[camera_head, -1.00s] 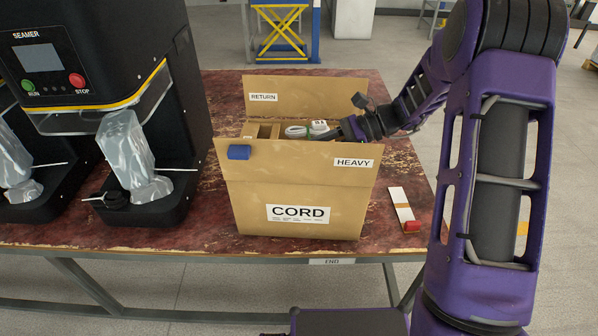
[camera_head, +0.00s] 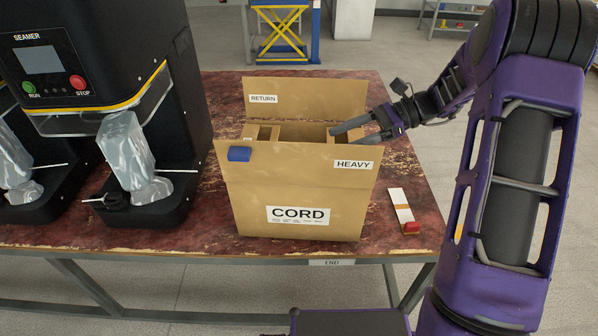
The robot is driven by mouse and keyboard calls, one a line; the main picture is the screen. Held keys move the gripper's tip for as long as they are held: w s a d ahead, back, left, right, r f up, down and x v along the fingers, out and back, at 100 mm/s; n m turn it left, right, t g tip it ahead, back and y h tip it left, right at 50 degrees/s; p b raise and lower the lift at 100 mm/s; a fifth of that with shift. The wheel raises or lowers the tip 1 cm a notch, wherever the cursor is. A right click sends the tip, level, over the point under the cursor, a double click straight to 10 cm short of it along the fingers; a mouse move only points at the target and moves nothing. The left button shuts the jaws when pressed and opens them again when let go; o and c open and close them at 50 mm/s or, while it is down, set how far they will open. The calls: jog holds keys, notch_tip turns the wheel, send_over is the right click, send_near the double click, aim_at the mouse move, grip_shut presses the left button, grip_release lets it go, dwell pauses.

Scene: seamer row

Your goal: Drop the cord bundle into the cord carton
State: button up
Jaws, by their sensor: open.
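The cord carton (camera_head: 290,182) stands open on the table, with a CORD label on its front and a HEAVY label at its upper right. Its raised back flap carries a RETURN label. Cardboard dividers (camera_head: 275,133) show inside the opening. My gripper (camera_head: 346,138) is open at the right end of the opening, its two fingers apart with nothing between them. The cord bundle is not visible; the carton's front wall hides the carton's lower inside.
Black seamer machines (camera_head: 110,55) with silver bags (camera_head: 128,150) stand to the left. A white card with a red end (camera_head: 402,208) lies right of the carton. Bare table lies behind the carton.

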jog(key=v, duration=0.9)
jog(key=shift+d, duration=0.15)
jog(key=shift+w+r, duration=0.1)
jog(key=shift+r, duration=0.05)
